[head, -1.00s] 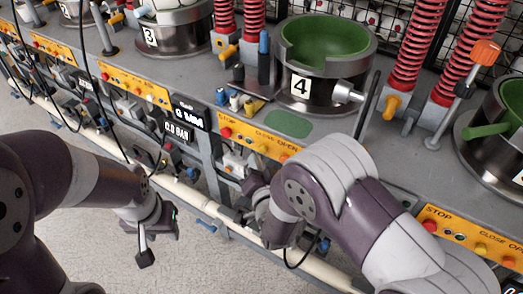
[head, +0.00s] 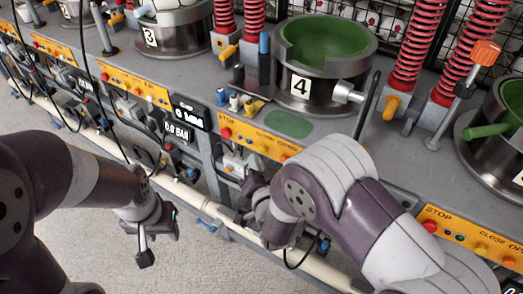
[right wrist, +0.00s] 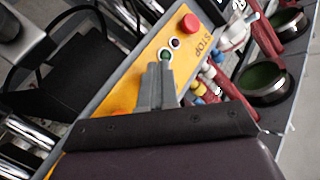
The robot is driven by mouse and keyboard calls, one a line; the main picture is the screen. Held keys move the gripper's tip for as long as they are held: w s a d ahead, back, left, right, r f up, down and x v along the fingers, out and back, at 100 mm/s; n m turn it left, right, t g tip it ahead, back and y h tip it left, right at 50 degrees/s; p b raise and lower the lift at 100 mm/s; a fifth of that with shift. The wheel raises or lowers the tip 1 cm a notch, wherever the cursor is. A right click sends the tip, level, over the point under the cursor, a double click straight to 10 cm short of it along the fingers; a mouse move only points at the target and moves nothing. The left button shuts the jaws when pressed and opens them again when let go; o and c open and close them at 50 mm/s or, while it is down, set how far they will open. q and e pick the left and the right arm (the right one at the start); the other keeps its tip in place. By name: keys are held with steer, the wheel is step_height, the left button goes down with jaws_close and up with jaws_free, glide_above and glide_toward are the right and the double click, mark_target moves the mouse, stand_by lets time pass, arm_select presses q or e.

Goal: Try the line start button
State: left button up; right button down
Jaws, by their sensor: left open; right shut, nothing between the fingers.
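The yellow button panel (head: 262,143) of station 4 runs along the bench front, marked STOP at its left end with a red button (head: 226,132). In the right wrist view a yellow panel (right wrist: 125,90) shows a red STOP button (right wrist: 187,22), small round lights and a green button (right wrist: 166,54). My right gripper (right wrist: 160,66) is shut and empty, its tips right at the green button; I cannot tell whether they touch. My left gripper (head: 158,240) is open and empty, low in front of the bench.
The station 4 pot (head: 322,90) with a green inside stands on the bench behind the panel. Black displays (head: 190,112) hang left of it. A pale pipe (head: 190,200) runs along the bench front. Another panel (head: 470,235) is at the right. Grey floor lies in front.

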steer(key=shift+w+d, duration=0.1)
steer(key=shift+w, duration=0.05)
stand_by(0.7)
steer(key=shift+w+d, duration=0.15)
steer(key=shift+w, duration=0.05)
steer(key=shift+w+d, duration=0.25)
steer(key=shift+w, duration=0.15)
stand_by(0.7)
steer(key=shift+s, duration=0.1)
steer(key=shift+s+a, duration=0.5)
steer(key=shift+s, duration=0.15)
steer(key=shift+s+a, duration=0.75)
steer(key=shift+s, duration=0.25)
steer(key=shift+s+a, duration=0.7)
steer(key=shift+s, duration=0.3)
